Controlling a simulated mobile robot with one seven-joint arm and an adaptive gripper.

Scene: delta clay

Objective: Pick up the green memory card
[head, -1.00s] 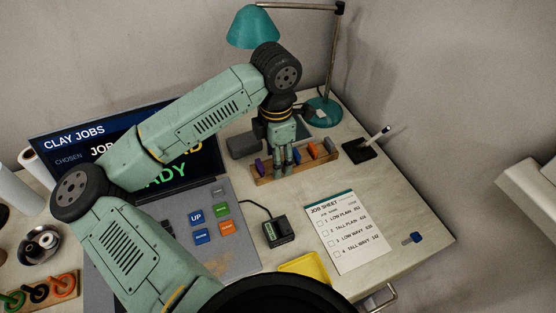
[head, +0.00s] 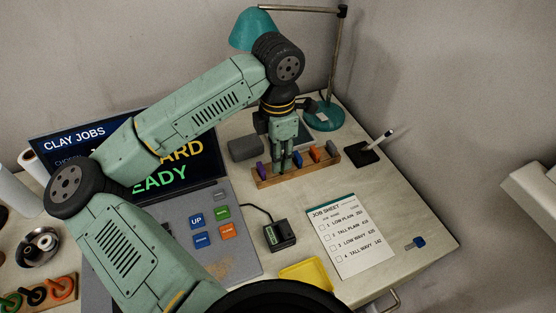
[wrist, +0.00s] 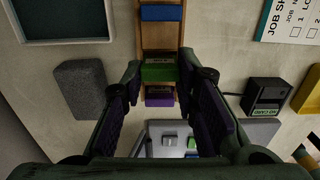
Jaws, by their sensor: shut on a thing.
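The green memory card (wrist: 158,72) shows in the wrist view between my two fingertips, above the wooden rack (wrist: 159,37). My gripper (wrist: 158,76) is shut on it, one finger at each end. In the head view my gripper (head: 283,165) points down at the rack (head: 300,174), and its fingers hide the green card. I cannot tell whether the card is clear of its slot. A purple card (wrist: 159,98) and a blue card (wrist: 161,13) stand on either side of it in the rack.
An orange card (head: 314,153) and a grey card (head: 331,147) stand further right in the rack. A grey block (head: 244,147) is close behind. A card reader (head: 279,235), job sheet (head: 346,236) and yellow tray (head: 305,274) lie in front. A lamp (head: 322,116) stands behind.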

